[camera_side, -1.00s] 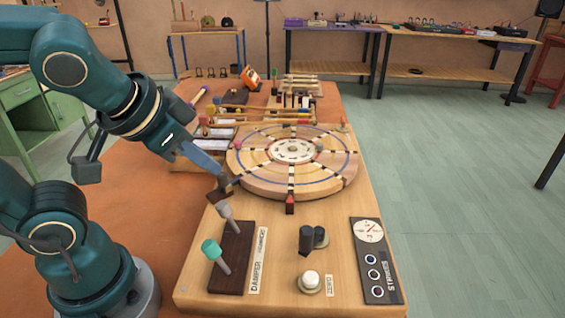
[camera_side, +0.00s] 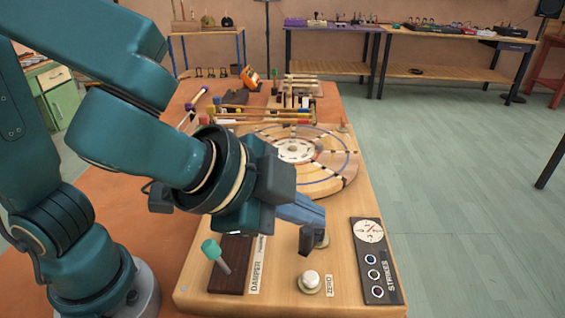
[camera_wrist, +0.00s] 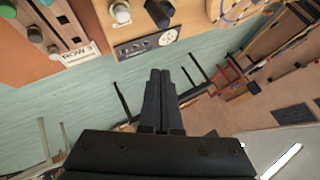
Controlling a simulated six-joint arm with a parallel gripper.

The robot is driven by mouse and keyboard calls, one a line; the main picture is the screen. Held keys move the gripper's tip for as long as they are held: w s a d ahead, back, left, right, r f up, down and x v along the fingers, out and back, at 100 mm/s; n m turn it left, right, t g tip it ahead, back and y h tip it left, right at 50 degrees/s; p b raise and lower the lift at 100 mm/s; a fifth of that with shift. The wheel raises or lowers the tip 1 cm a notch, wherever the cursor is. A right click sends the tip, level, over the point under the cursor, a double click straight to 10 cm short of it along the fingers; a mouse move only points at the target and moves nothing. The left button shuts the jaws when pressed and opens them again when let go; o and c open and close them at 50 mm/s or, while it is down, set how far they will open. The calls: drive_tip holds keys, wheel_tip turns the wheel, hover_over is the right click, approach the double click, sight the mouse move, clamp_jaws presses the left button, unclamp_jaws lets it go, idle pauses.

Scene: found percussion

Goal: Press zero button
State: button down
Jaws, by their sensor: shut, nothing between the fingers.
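The zero button is a round white cap (camera_side: 311,278) on a pale ring, beside a "ZERO" label (camera_side: 330,286) at the front of the wooden board. It also shows at the top of the wrist view as a white knob (camera_wrist: 121,12). My gripper (camera_wrist: 160,73) is shut and empty, its two dark fingers side by side. I see no contact with the button, which stands clear in view.
A teal-capped damper lever (camera_side: 211,250) stands left of the button. A dark strikes panel (camera_side: 374,262) with a dial lies to its right. A round wooden disc (camera_side: 325,180) is behind, partly hidden by my arm. Mallets and small parts lie further back.

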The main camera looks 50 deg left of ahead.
drive_tip(key=shift+f, duration=4.4)
drive_tip(key=shift+f, duration=0.1)
drive_tip(key=shift+f, duration=0.3)
drive_tip(key=shift+f, duration=0.45)
drive_tip(key=shift+r, duration=0.9)
drive_tip(key=shift+r, duration=2.5)
